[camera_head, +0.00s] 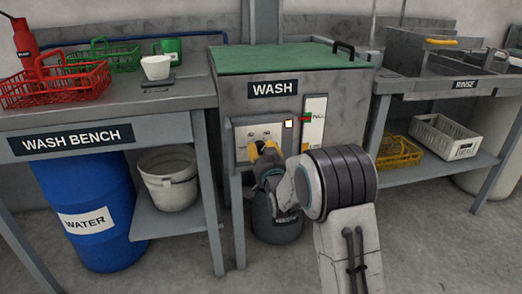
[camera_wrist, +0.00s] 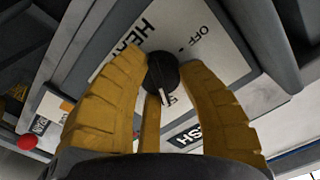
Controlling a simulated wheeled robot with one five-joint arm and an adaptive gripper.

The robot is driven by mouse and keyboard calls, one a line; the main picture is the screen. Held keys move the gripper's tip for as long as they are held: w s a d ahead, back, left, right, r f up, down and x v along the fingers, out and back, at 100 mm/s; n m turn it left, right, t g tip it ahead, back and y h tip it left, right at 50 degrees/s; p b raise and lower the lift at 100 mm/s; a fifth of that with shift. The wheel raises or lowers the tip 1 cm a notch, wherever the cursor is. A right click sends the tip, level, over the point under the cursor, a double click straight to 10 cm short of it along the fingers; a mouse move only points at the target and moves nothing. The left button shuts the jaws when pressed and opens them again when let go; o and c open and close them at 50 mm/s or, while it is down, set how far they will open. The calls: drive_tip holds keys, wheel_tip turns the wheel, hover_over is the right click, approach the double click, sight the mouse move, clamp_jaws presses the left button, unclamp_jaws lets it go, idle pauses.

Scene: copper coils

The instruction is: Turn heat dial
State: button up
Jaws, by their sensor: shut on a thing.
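The heat dial (camera_wrist: 163,72) is a round black knob with a pale pointer mark, on a white plate lettered HEAT and OFF in the wrist view. My gripper (camera_wrist: 165,85) has yellow fingers, which are shut around the dial. In the head view my gripper (camera_head: 262,150) reaches the control panel (camera_head: 242,136) on the front of the wash tank (camera_head: 290,95) and hides the dial there. A small lit square (camera_head: 289,124) shows at the panel's upper right.
The wash bench (camera_head: 180,100) with red (camera_head: 60,85) and green (camera_head: 105,55) baskets is at left. The rinse station (camera_head: 455,88) is at right. A dark bucket (camera_head: 276,228) stands below the tank.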

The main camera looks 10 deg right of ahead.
drive_tip(key=shift+r+n, duration=0.2)
drive_tip(key=shift+n, duration=0.1)
drive_tip(key=n, duration=0.5)
drive_tip(key=shift+r, duration=0.1)
drive_tip(key=n, duration=0.6)
drive_tip(key=shift+w+n, duration=0.1)
drive_tip(key=shift+n, duration=0.3)
drive_tip(key=n, duration=0.5)
drive_tip(key=shift+a+n, duration=0.15)
drive_tip(key=shift+n, duration=0.15)
drive_tip(key=n, duration=0.5)
drive_tip(key=shift+n, duration=0.4)
drive_tip(key=o, duration=0.8)
drive_tip(key=shift+a, duration=0.15)
drive_tip(key=o, duration=0.4)
drive_tip(key=shift+f, duration=0.3)
